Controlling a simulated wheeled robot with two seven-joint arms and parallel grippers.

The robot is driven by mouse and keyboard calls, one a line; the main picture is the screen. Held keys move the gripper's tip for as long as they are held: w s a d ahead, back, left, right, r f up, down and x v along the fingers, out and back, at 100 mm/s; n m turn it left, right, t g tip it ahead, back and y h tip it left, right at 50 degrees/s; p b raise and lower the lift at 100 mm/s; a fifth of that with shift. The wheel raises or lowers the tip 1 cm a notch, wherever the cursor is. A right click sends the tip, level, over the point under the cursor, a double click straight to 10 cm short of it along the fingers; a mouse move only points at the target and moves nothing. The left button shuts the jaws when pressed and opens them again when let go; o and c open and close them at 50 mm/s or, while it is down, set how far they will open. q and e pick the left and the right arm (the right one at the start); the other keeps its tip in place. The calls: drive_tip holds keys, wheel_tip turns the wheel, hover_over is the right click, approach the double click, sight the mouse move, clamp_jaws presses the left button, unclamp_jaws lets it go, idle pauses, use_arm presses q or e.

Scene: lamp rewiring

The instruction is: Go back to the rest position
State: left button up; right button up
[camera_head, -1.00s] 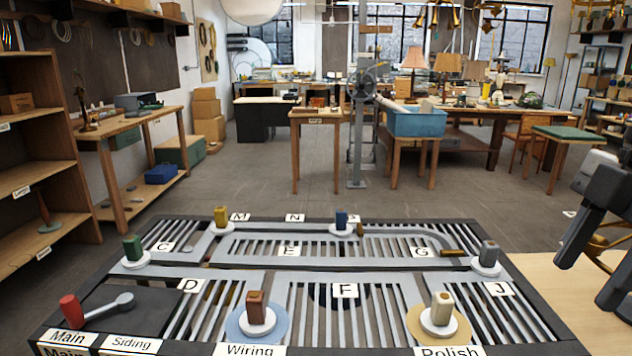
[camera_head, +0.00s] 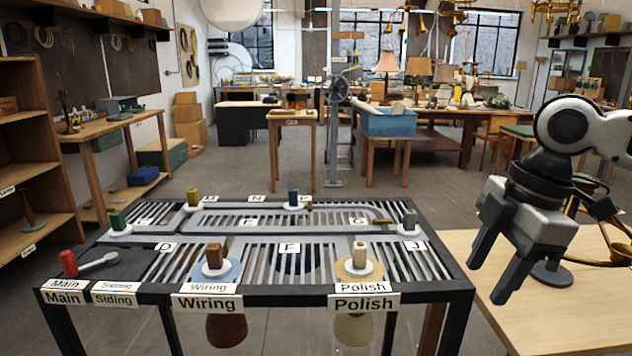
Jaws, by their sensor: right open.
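My right gripper (camera_head: 498,266) hangs at the right in the head view, fingers pointing down and apart, with nothing between them. It is above the wooden table and to the right of the slotted board, touching neither as far as I can see. My left gripper does not show. The slotted track board (camera_head: 455,283) stands on dark legs in front of me. On it are a red-handled lever (camera_head: 68,262), a green peg (camera_head: 118,220), a yellow peg (camera_head: 193,197), a blue peg (camera_head: 293,197), a grey peg (camera_head: 410,220), a brown peg (camera_head: 214,256) and a cream peg (camera_head: 360,255).
A wooden table (camera_head: 560,325) with a brass-coloured lamp part fills the lower right. Wooden shelves (camera_head: 38,190) stand at the left. A blue bin (camera_head: 390,123) sits on a stand farther back. The floor (camera_head: 240,170) behind the board is open.

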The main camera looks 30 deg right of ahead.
drive_tip(key=w+a+f+m+t+y, duration=0.1)
drive_tip(key=w+a+f, duration=0.35)
drive_tip(key=f, duration=0.35)
drive_tip(key=w+a+f+t+y, duration=0.1)
drive_tip(key=w+a+f+t, duration=0.1)
drive_tip(key=w+a+f, duration=0.4)
drive_tip(key=w+a+f+m+t+y, duration=0.15)
drive_tip(key=a+f, duration=0.25)
drive_tip(key=f, duration=0.5)
drive_tip(key=s+a+f+m+t+h, duration=0.1)
drive_tip(key=s+a+f+m+t, duration=0.1)
drive_tip(key=s+a+f+m, duration=0.2)
drive_tip(key=s+a+f+m+t+h, duration=0.1)
drive_tip(key=s+a+f+m, duration=0.3)
drive_tip(key=s+f, duration=0.4)
wheel_tip(320, 180, down, 4)
drive_tip(key=shift+s+a+r+t, duration=0.15)
drive_tip(key=shift+a+t, duration=0.2)
drive_tip(key=shift+a, duration=0.25)
